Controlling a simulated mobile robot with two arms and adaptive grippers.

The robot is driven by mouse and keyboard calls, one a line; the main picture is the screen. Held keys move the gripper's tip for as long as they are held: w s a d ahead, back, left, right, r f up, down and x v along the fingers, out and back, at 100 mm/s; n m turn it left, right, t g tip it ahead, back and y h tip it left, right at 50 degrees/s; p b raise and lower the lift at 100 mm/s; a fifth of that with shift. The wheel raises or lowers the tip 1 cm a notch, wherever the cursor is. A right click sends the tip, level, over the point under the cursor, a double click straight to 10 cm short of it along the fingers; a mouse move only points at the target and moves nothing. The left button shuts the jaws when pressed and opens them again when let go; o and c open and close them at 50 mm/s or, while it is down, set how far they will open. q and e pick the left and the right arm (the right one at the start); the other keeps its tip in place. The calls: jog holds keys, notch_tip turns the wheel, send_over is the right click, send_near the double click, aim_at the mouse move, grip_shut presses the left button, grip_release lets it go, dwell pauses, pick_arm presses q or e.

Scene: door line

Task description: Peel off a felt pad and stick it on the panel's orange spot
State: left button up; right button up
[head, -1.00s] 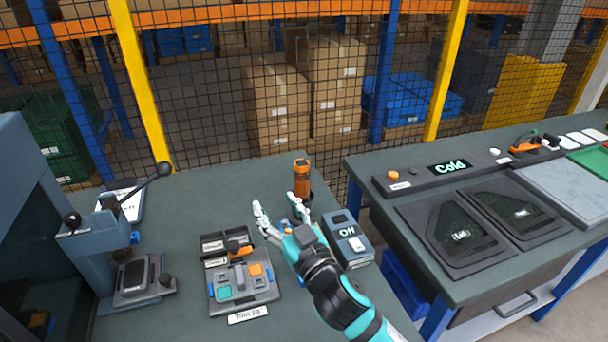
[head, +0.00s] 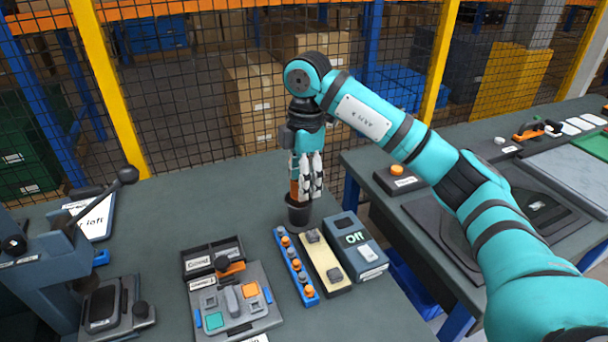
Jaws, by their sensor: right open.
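A cream strip (head: 323,258) on the left table carries two small dark grey pads (head: 335,274), which look like the felt pads. My left gripper is not in view.
A blue strip with orange and grey knobs (head: 296,266) lies between panel and cream strip. A box with a lit display (head: 354,247) stands right of them. A black labelled bin (head: 212,255) sits behind the panel, and a lever press (head: 75,265) stands at left.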

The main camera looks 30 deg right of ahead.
jog(key=d, duration=0.1)
jog(key=p, duration=0.2)
send_near(307, 236)
jog(key=shift+h, duration=0.3)
jog(key=f, duration=0.9)
jog(key=shift+w+a, duration=0.15)
jog(key=shift+a, duration=0.05)
jog(key=shift+r, duration=0.1)
grip_shut()
jog(key=shift+r+p, duration=0.2)
jog(key=shift+p, duration=0.2)
jog(key=shift+r+p, duration=2.2)
jog(key=shift+r, duration=0.7)
